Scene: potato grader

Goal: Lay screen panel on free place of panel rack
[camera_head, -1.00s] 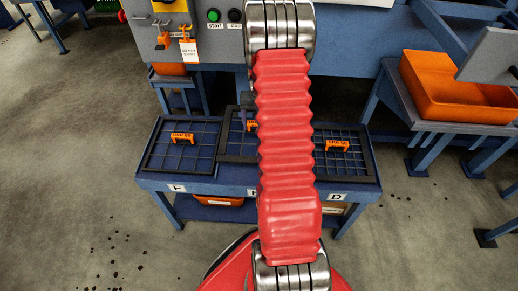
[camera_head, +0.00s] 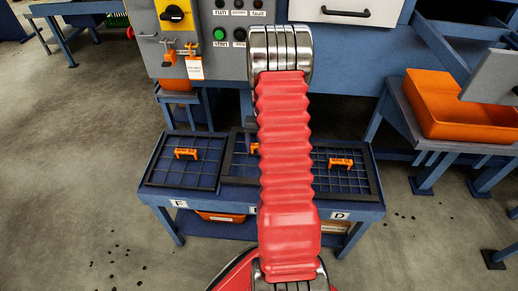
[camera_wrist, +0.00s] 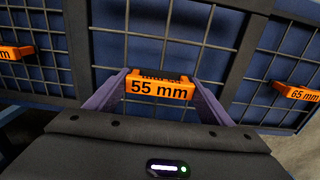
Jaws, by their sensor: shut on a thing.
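The held screen panel is a dark mesh in a dark frame with an orange handle marked 55 mm. It shows in the wrist view (camera_wrist: 225,60) and, partly behind my arm, in the head view (camera_head: 240,168). My gripper (camera_wrist: 158,88) is shut on this handle, one finger at each end. The blue panel rack (camera_head: 180,200) has panels in its left place (camera_head: 205,168) and right place (camera_head: 368,184). The held panel is over the middle place between them, nearly level with them. Whether it rests on the rack cannot be told. My arm hides the middle label.
A grey control panel (camera_head: 215,60) with knobs and buttons stands behind the rack. An orange bin (camera_head: 470,128) sits on a blue stand at the right. Neighbouring panels flank the held one closely. The floor before the rack is open.

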